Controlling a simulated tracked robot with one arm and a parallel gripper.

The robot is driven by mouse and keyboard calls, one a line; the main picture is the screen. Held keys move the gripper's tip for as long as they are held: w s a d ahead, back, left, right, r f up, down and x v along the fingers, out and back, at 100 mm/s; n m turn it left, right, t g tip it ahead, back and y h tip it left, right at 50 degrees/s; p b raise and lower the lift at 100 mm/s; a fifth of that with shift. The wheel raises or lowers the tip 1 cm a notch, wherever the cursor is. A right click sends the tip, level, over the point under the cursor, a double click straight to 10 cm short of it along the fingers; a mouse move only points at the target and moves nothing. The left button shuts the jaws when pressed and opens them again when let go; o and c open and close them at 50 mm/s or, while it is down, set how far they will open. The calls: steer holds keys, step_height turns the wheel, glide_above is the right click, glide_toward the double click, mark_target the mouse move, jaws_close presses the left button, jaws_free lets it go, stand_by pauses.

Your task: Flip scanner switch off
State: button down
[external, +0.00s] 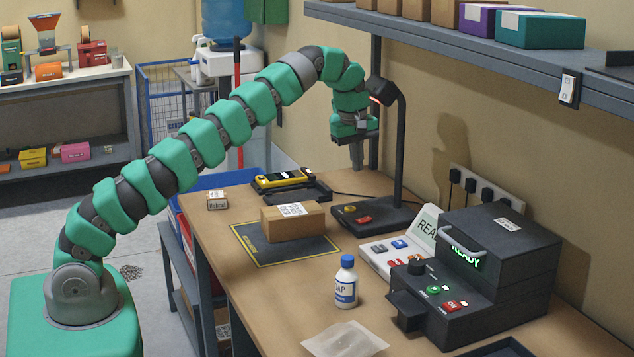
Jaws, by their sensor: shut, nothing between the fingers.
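The black scanner stand (400,158) rises from a flat base at the back of the bench. Its head (381,90) shows a red glow. On its base are a red switch (364,219) and a round yellowish button (349,208). The red switch's position is too small to tell. My gripper (357,168) points down, shut and empty, left of the scanner's post and above the base. It looks apart from the switch.
A cardboard box (291,223) lies on a dark mat (255,246). A yellow handheld device (282,180) sits in a cradle behind it. A white bottle (346,283), a switch panel (380,262) and a black printer-like machine (498,250) stand nearer. A shelf (450,45) overhangs the bench's right side.

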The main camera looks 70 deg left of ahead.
mark_target(367, 218)
steer(key=shift+w+r+p, duration=0.2)
steer(key=shift+w+p, duration=0.4)
steer(key=shift+w, duration=0.15)
steer(key=f, duration=0.4)
steer(key=w+f, duration=0.1)
steer(key=f, duration=0.9)
steer(key=shift+w, duration=0.35)
steer(key=shift+d, duration=0.1)
steer(key=shift+s+f, duration=0.15)
steer(key=shift+f, duration=0.05)
